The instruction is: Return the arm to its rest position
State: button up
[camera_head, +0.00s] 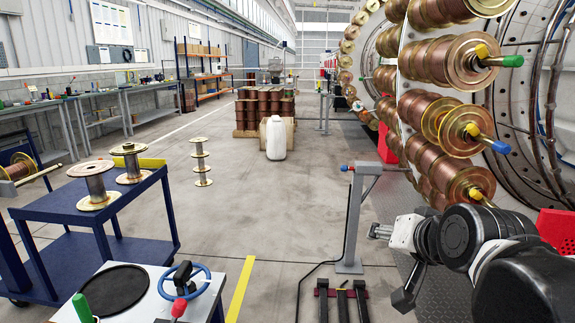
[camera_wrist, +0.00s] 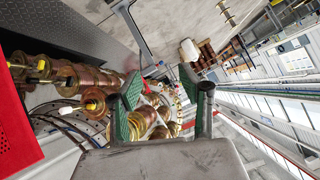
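My arm (camera_head: 470,240) reaches in from the lower right of the head view, bent, with dark links and a white section. It is in front of the spool carousel (camera_head: 520,110), above the dark floor mat. In the wrist view my gripper (camera_wrist: 165,92) shows two fingers with green pads, spread well apart. Nothing is held between them; carousel spools show in the background through the gap. The wrist view is strongly tilted. In the head view I cannot clearly make out the fingers.
Copper spools (camera_head: 465,60) with coloured handle ends jut from the carousel close to my arm. A grey post (camera_head: 352,220) stands left of the arm. A red perforated panel (camera_head: 556,232) is at the right. A blue cart (camera_head: 95,210) holds spools at left. The middle floor is open.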

jog(key=s+d+f+n+g+h, duration=0.1)
jog(key=s+f+n+g, duration=0.25)
jog(key=s+f, duration=0.7)
notch_tip(320, 180, up, 13)
jog(key=s+p, duration=0.1)
jog(key=p, duration=1.1)
jog(key=shift+s+d+f+p, duration=0.15)
jog(key=shift+s+d+p, duration=0.15)
jog(key=shift+p, duration=0.1)
